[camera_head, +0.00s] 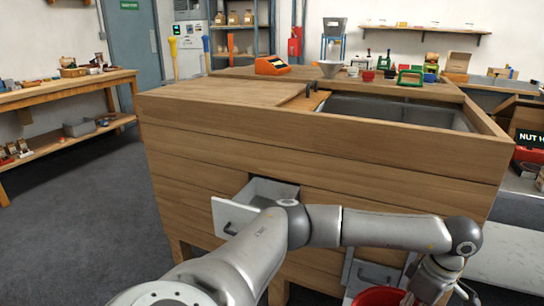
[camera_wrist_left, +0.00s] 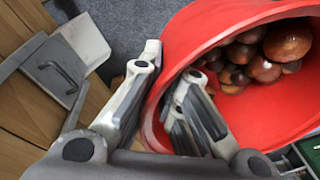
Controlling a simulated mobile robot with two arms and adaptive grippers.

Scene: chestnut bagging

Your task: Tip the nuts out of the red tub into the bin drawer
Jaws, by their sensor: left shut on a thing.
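The red tub (camera_head: 378,297) is at the bottom edge of the head view, mostly cut off. In the left wrist view the tub (camera_wrist_left: 240,20) is tilted, with several brown nuts (camera_wrist_left: 270,55) inside. My left gripper (camera_wrist_left: 165,85) is shut on the tub's rim, one finger outside and one inside. In the head view this gripper (camera_head: 440,285) is at the lower right, partly cut off. A grey bin drawer (camera_head: 235,213) stands open in the wooden bench front; my arm hides part of it. A second grey drawer (camera_head: 375,276) is lower, beside the tub. My right gripper is out of view.
The wooden bench (camera_head: 330,150) fills the middle, with a grey recessed bin (camera_head: 400,112) in its top. A side table (camera_head: 65,83) stands at the left. The dark floor (camera_head: 80,220) at the left is clear. A white surface (camera_head: 505,262) lies at the lower right.

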